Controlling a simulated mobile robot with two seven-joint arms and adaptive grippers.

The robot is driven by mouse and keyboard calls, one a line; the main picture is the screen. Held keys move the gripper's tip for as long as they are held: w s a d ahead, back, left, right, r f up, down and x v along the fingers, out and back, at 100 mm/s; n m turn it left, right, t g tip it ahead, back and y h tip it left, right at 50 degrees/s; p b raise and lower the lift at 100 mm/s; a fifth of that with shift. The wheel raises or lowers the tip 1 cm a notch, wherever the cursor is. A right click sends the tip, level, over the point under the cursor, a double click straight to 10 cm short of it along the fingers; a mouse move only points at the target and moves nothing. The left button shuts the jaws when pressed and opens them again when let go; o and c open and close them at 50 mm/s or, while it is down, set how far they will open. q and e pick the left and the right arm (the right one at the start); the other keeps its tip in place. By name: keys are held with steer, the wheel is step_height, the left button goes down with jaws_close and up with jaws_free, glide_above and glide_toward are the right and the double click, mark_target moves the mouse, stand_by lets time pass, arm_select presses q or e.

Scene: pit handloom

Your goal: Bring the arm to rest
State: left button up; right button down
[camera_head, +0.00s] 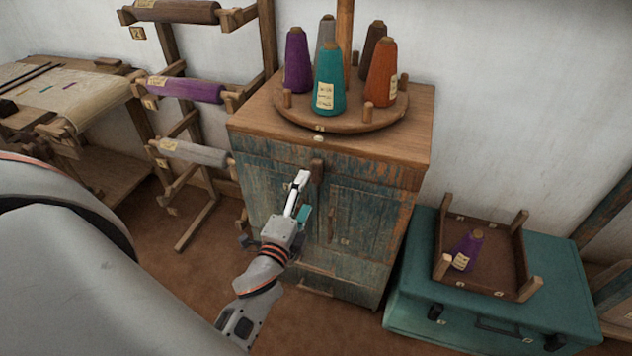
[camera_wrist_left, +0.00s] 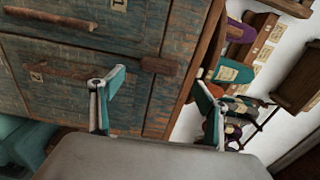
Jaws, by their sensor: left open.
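My left gripper (camera_head: 300,198) is open and empty in front of the worn blue-green wooden cabinet (camera_head: 362,222). In the left wrist view its two teal-padded fingers (camera_wrist_left: 158,92) stand apart with nothing between them. The cabinet front (camera_wrist_left: 60,62) there shows drawer-like panels with wooden handles (camera_wrist_left: 62,78) and number labels. I cannot tell how far the fingertips are from the cabinet front; no contact shows. My right gripper is not in view.
A round wooden stand (camera_head: 345,118) with several yarn cones tops the cabinet. A rack (camera_head: 172,90) of yarn rolls stands left, beside a loom (camera_head: 85,95). A teal case (camera_head: 420,275) at right carries a wooden tray (camera_head: 507,262) with a purple cone (camera_head: 467,250).

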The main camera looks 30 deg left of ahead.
arm_select(q)
steer(key=s+d+f+n+g+h+p, duration=0.1)
steer(key=s+d+f+n+g+h, duration=0.2)
steer(key=s+f, duration=0.6)
steer(key=s+d+f+n+g+h+p, duration=0.1)
steer(key=s+d+f+n+g+h, duration=0.2)
steer(key=s+d+f+n, duration=0.4)
steer(key=s+d+f+h, duration=0.1)
steer(key=s+d+f, duration=0.1)
steer(key=d+f, duration=0.1)
steer(key=shift+s+d+n+g, duration=0.3)
steer(key=shift+g, duration=0.1)
